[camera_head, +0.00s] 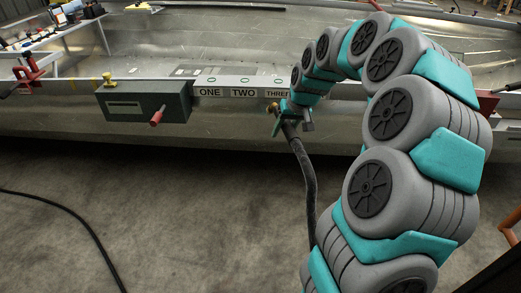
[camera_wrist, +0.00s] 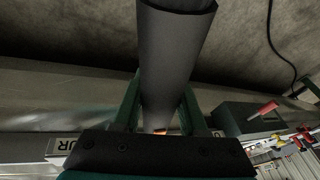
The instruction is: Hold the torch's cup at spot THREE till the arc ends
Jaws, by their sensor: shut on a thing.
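My gripper (camera_head: 292,111) is at the hull's edge, by the THREE label (camera_head: 277,93), and partly covers that label. In the wrist view its two green fingers (camera_wrist: 160,108) are shut on the torch (camera_wrist: 173,65), a thick dark cylinder. A brassy end of the torch (camera_head: 276,105) shows beside the gripper in the head view. A small orange glow shows at the torch's lower end in the wrist view. I cannot tell whether the cup touches the seam. The ONE label (camera_head: 211,92) and TWO label (camera_head: 243,92) lie to the left.
A grey-green box (camera_head: 140,104) with a red handle (camera_head: 157,117) stands left of the labels. A red clamp (camera_head: 28,72) is at the far left. A dark hose (camera_head: 305,170) hangs below the gripper. A black cable (camera_head: 85,228) crosses the open floor.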

